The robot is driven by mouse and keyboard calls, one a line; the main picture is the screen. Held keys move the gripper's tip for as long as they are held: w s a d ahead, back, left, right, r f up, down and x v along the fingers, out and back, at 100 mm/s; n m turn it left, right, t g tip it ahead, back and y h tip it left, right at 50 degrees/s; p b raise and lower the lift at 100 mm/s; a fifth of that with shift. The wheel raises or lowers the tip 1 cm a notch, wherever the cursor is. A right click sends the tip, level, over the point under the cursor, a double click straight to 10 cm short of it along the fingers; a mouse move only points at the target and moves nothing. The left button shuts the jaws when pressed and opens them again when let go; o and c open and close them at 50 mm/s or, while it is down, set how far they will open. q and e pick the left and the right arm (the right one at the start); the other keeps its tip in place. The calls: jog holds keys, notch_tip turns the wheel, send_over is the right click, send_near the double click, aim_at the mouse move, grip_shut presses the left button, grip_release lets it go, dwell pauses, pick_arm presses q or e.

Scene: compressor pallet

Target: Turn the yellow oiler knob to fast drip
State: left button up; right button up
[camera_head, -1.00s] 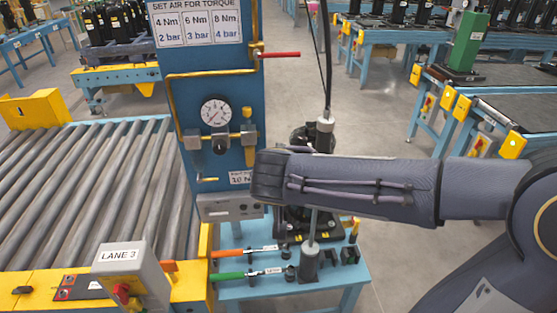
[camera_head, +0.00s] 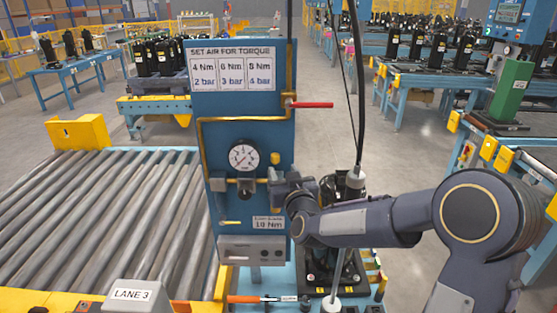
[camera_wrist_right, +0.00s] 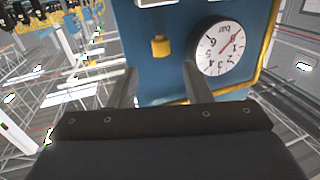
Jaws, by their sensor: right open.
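The yellow oiler knob (camera_head: 275,158) stands on the blue panel (camera_head: 240,97), right of the round pressure gauge (camera_head: 243,156) in the head view. In the right wrist view the knob (camera_wrist_right: 160,46) shows beyond the fingertips, roughly centred between them, with the gauge (camera_wrist_right: 221,47) to its right. My right gripper (camera_head: 282,182) is at the panel, just below the knob in the head view. In the wrist view my right gripper (camera_wrist_right: 160,86) is open, with nothing between its fingers. The knob's setting marks cannot be read. My left gripper is not in view.
A red lever (camera_head: 312,105) sticks out right of the panel above the gauge. A dark regulator knob (camera_head: 245,188) hangs under the gauge. A label plate (camera_head: 268,223) and grey box (camera_head: 252,250) sit lower. The roller conveyor (camera_head: 100,210) lies left.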

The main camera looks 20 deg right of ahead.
aim_at(277, 159)
jog(key=w+p, duration=0.2)
jog(key=w, duration=0.4)
jog(key=shift+w, duration=0.25)
jog(key=c, duration=1)
jog(key=n+y+b, duration=0.1)
jog(key=b, duration=0.2)
jog(key=n+y+b, duration=0.1)
jog(key=y+b, duration=0.1)
jog(key=b, duration=0.2)
jog(key=y+b, duration=0.1)
jog(key=b, duration=0.2)
jog(key=shift+d+f+n, duration=0.2)
jog(key=shift+d+n, duration=0.1)
jog(key=shift+n, duration=0.1)
jog(key=shift+r+y+b, duration=0.1)
jog(key=shift+y+b, duration=0.3)
jog(key=shift+r+g, duration=0.15)
jog(key=shift+g, duration=0.15)
